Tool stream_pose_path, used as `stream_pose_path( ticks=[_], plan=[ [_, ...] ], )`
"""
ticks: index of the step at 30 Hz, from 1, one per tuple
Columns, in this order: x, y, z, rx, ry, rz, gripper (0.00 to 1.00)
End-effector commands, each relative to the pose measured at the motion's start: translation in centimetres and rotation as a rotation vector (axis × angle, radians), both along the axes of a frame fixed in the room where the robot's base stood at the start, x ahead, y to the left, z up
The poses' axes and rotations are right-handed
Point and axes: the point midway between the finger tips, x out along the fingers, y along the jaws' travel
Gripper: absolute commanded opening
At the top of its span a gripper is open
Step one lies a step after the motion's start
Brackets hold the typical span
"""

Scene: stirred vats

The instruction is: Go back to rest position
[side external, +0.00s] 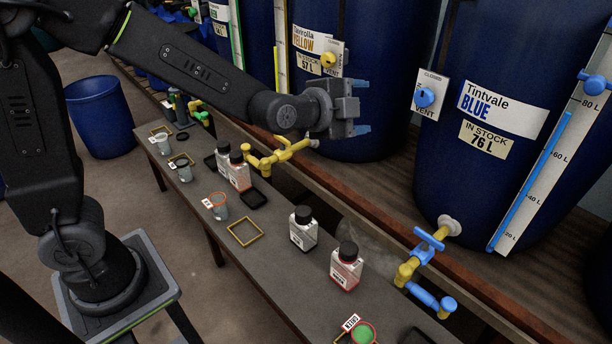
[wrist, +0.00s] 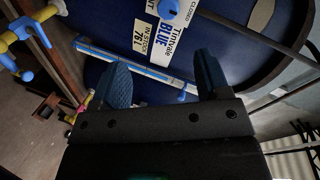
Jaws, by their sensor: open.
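My gripper (side external: 362,106) is open and empty in the side external view. It is held in the air above the bench, in front of the yellow vat, with its blue fingertips pointing right. In the wrist view my gripper (wrist: 160,82) shows its two blue fingers spread apart with nothing between them. Beyond them is the blue vat (wrist: 130,60), which stands at the right in the side external view (side external: 490,180). The gripper appears clear of the vats and taps.
The bench (side external: 285,265) carries small bottles, such as a red one (side external: 346,267) and a dark one (side external: 303,229), and several cups. A yellow tap (side external: 275,157) is below my gripper. A blue tap (side external: 428,240) juts from the blue vat. A blue barrel (side external: 98,115) stands on the floor.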

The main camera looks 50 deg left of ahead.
Motion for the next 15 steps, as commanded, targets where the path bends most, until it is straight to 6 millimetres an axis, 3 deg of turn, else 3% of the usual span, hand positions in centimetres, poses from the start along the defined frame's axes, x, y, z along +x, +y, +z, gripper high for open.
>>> stream_pose_path(
  ticks=[1, 6, 15],
  plan=[
    [-1.8, 0.8, 1.0, -0.093, 0.062, 0.016, 0.69],
    [-8.4, 2.9, 1.6, -0.384, 0.319, 0.132, 0.69],
    [-21.5, 6.8, 0.2, -0.765, 0.672, 0.56, 0.69]
  ],
)
